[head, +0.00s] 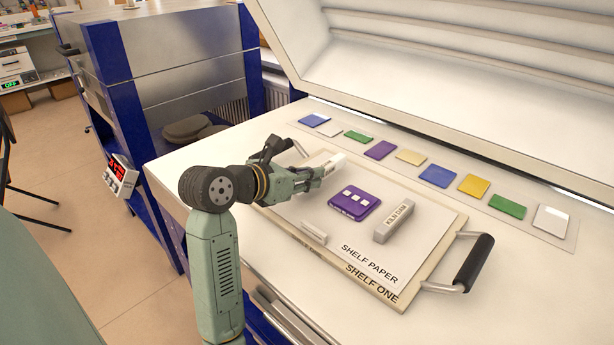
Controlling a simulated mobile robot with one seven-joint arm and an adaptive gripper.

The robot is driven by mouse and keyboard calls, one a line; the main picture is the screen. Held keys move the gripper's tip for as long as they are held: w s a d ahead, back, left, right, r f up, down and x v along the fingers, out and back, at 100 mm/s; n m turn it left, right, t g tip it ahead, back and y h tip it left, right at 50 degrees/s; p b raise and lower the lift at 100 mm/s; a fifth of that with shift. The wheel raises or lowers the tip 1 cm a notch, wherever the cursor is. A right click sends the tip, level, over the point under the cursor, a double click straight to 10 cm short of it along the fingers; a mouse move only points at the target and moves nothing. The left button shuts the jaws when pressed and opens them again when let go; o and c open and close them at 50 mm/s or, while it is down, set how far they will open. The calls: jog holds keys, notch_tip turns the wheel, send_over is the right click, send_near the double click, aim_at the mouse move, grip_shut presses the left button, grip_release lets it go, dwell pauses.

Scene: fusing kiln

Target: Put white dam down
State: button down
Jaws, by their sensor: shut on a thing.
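My gripper (326,168) is shut on a white dam (336,160), a pale block at its fingertips over the far left part of the board. I cannot tell whether the dam touches the surface under it. The shelf paper (430,228) lies on the board marked SHELF ONE (408,299). My gripper and wrist hide part of the board's left side.
A row of coloured glass tiles (437,176) lies on a strip behind the board. The raised kiln lid (420,60) stands at the back. A black board handle (474,262) sticks out at the right. Bare paper shows between the gripper and the purple piece.

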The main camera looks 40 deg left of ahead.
jog(key=shift+f, duration=0.65)
jog(key=shift+f+b, duration=0.3)
jog(key=shift+f, duration=0.05)
jog(key=c, duration=1.5)
grip_release()
jog(key=shift+r, duration=0.1)
jog(key=shift+r+p, duration=0.45)
jog(key=shift+p, duration=0.15)
jog(key=b+v, duration=0.3)
jog(key=v, duration=0.9)
jog(key=shift+f, duration=0.25)
